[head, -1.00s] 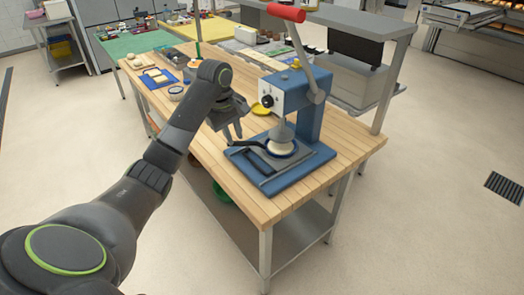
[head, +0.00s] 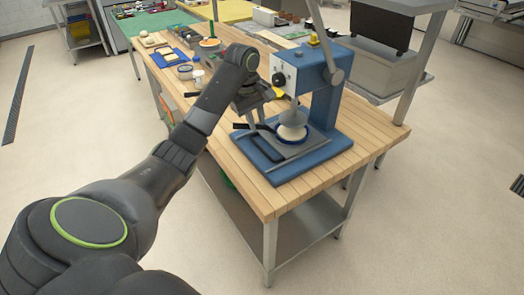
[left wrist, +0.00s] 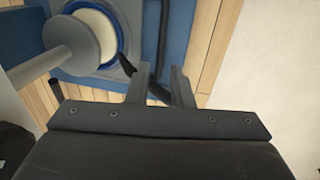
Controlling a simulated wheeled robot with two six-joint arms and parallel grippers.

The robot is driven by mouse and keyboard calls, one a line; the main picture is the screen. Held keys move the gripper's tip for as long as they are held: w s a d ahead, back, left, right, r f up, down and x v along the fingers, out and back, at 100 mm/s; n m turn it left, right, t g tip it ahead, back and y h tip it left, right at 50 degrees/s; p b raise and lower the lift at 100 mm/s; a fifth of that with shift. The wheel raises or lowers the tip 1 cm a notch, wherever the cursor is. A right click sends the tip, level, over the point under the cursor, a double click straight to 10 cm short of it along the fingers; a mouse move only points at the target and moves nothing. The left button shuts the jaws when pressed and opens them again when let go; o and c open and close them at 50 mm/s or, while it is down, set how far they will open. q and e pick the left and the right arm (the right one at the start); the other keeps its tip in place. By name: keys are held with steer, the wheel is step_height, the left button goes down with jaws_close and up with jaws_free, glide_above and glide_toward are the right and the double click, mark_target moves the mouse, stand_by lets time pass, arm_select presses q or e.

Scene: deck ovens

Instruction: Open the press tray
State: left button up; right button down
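The blue press (head: 325,95) stands on the wooden table, its plunger (head: 293,117) coming down over the press tray. The tray's blue-rimmed ring (head: 291,137) holds a pale round disc; it also shows in the left wrist view (left wrist: 123,45). A thin dark handle (left wrist: 127,66) runs from the ring. My left gripper (head: 255,122) is open beside the plunger. In the left wrist view the handle passes diagonally between my parted left fingers (left wrist: 160,75); whether they touch it I cannot tell. My right gripper is out of view.
The wooden table (head: 268,200) has bare boards in front of the press. A blue board (head: 170,56) and small containers lie at its far left end. A grey shelf post (head: 420,65) rises behind the press. A dark bar (left wrist: 163,30) lies along the press base.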

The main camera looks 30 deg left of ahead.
mark_target(263, 149)
arm_select(q)
steer(key=f, duration=0.3)
steer(key=w+f, duration=0.1)
steer(key=f, duration=0.6)
steer(key=shift+w+d+f+p, duration=0.2)
steer(key=shift+w+d+p, duration=0.1)
steer(key=shift+d+p, duration=0.1)
jaws_close()
